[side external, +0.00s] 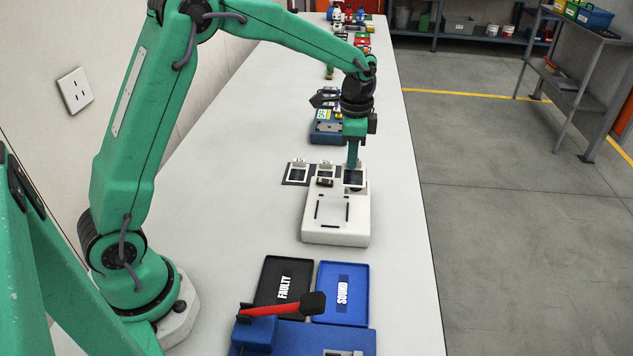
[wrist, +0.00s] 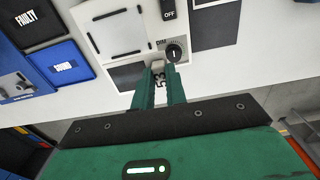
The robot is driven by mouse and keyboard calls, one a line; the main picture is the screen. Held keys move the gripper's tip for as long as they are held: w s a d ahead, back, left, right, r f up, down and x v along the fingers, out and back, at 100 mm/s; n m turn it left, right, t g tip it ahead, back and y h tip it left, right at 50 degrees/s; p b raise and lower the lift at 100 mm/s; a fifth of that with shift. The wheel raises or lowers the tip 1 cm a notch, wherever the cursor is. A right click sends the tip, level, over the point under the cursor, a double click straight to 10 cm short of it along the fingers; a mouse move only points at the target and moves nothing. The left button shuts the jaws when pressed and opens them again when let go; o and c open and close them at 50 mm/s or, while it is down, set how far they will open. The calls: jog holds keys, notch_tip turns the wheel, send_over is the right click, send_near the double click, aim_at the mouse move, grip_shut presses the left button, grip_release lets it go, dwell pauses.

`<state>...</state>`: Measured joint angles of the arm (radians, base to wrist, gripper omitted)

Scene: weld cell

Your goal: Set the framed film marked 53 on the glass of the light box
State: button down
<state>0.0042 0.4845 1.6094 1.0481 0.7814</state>
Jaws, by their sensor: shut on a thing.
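My gripper (side external: 353,164) points down at the far right corner of the light box. In the wrist view my gripper (wrist: 160,72) is shut on the frame edge of a framed film, with the mark 53 between its fingers. This framed film (side external: 354,177) has a white frame and dark film; its dark pane (wrist: 127,76) shows left of the fingers. It is beside the glass, not over it; its exact height is unclear. The white light box (side external: 312,226) has a bare pale glass (side external: 333,211), also in the wrist view (wrist: 113,32).
The box has a dimmer dial (wrist: 174,52) and an OFF switch (wrist: 168,10). FAULTY (side external: 270,270) and SOUND (side external: 353,270) trays and a red lever (side external: 280,309) are nearer.

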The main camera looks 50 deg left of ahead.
jog(key=shift+s+a, duration=0.2)
jog(key=shift+s, duration=2.55)
jog(key=shift+f, duration=0.2)
jog(key=shift+f, duration=3.5)
jog(key=shift+f, duration=0.15)
jog(key=c, duration=1.3)
grip_release()
jog(key=shift+c, duration=0.2)
jog(key=shift+r, duration=0.2)
notch_tip(320, 180, up, 7)
jog(key=shift+f, duration=0.2)
